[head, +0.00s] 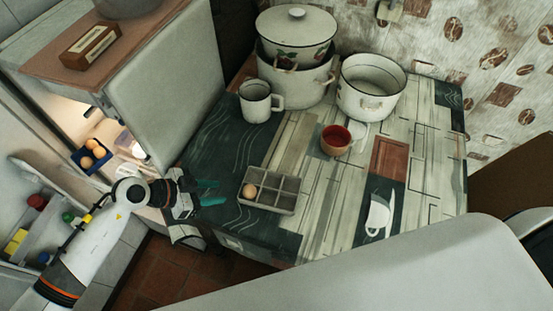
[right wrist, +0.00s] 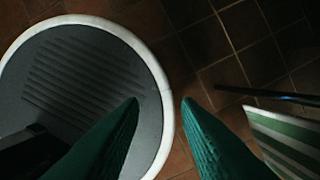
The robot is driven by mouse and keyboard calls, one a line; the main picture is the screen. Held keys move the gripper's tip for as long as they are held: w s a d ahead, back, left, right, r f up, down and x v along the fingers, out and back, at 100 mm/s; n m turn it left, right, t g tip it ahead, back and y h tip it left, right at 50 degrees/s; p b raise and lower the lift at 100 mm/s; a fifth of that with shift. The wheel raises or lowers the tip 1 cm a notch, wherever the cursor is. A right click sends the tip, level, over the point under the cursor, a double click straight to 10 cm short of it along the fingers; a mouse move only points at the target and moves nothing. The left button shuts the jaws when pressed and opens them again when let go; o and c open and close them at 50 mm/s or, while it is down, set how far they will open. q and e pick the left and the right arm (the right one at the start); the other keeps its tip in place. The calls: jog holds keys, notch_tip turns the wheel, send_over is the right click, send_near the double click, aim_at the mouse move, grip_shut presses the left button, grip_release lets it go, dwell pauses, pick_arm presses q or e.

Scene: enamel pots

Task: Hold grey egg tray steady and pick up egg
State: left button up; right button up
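The grey egg tray (head: 270,207) lies near the front edge of the patterned table in the head view. One brown egg (head: 249,191) sits in a compartment at its left end; the other compartments look empty. My left gripper (head: 213,193) has green fingers, is open and empty, and is just left of the tray, apart from it. My right gripper is not in the head view. In the right wrist view the right gripper (right wrist: 160,100) is open with nothing between its fingers, pointing at the floor; no tray or egg shows there.
An open fridge at left holds a blue container (head: 91,157) with eggs. A white surface (head: 390,262) fills the lower right.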

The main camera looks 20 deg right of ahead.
aim_at(281, 185)
jog(key=w+a+r+n+y, duration=0.3)
jog(key=w+a+r+n, duration=0.4)
jog(key=a, duration=0.5)
jog(key=w+a+r+n+y, duration=0.2)
jog(key=w+a+r+n, duration=0.3)
jog(key=w+a+r, duration=0.45)
jog(key=s+a+r+n+g+y, duration=0.1)
jog(key=s+a+r+n, duration=0.2)
jog(key=a+r+n, duration=0.3)
jog(key=w+d+r+n+h, duration=0.1)
jog(key=w+d+r+n, duration=0.1)
jog(key=d+r, duration=0.2)
jog(key=w+d+r+n+g+h, duration=0.1)
jog(key=w+d+r+n+h, duration=0.1)
jog(key=w+d+r+n, duration=0.1)
jog(key=w+d+r+n+h, duration=0.1)
jog(key=w+d+r+n, duration=0.2)
jog(key=d+r, duration=0.2)
jog(key=shift+d+r+g+h, duration=0.3)
jog(key=shift+d+r+h, duration=0.1)
jog(key=shift+d, duration=0.3)
jog(key=w+d+r+m+h, duration=0.2)
jog(key=w+d+r, duration=0.6)
jog(key=d+r, duration=0.15)
jog(key=shift+t, duration=0.4)
jog(key=f, duration=1.2)
jog(key=shift+d+f, duration=0.2)
jog(key=shift+d, duration=0.2)
